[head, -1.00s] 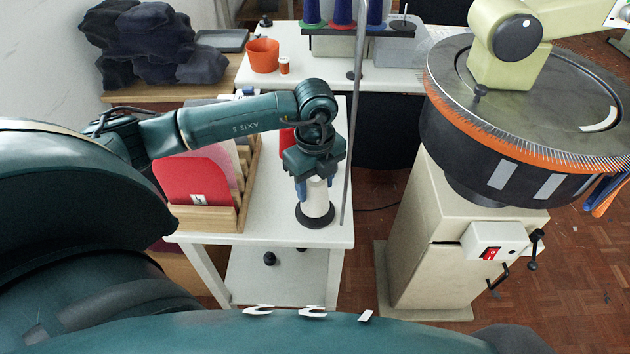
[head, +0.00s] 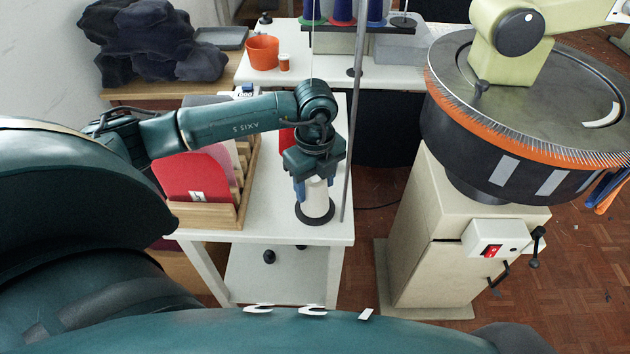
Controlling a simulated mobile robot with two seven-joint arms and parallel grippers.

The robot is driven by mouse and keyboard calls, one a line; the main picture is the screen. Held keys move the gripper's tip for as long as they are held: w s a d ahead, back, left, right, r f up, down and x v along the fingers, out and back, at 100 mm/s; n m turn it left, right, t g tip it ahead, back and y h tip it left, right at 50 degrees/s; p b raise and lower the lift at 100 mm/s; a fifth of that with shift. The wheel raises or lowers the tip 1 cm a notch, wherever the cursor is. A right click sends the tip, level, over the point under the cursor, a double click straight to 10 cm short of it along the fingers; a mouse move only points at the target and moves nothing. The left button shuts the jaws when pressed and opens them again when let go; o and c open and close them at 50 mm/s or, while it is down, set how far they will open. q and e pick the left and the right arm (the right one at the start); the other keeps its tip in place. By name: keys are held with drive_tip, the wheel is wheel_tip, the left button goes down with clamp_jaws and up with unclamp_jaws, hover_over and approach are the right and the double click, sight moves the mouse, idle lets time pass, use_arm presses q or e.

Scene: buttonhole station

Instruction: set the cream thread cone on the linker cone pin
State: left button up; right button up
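The cream thread cone (head: 316,201) stands upright on a round black base (head: 318,221) near the right front of the white side table. My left gripper (head: 316,188) points down over the cone, with one blue finger on each side of its upper part. No gap shows between fingers and cone, so it looks shut on the cone. The gripper body hides the cone's top. A tall thin metal rod (head: 352,120) rises just right of the cone. I cannot make out a separate pin under the cone. My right gripper is not in view.
A wooden rack (head: 205,214) with red panels stands left of the cone on the white table (head: 270,222). The round linker machine (head: 480,150) is at right on its cream cabinet (head: 430,260). Behind are an orange pot (head: 263,53) and coloured cones (head: 342,10).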

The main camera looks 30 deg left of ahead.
use_arm(q)
drive_tip(key=o, duration=0.4)
drive_tip(key=shift+r, duration=0.25)
wheel_tip(320, 180, up, 13)
drive_tip(key=shift+f, duration=0.15)
idle(0.6)
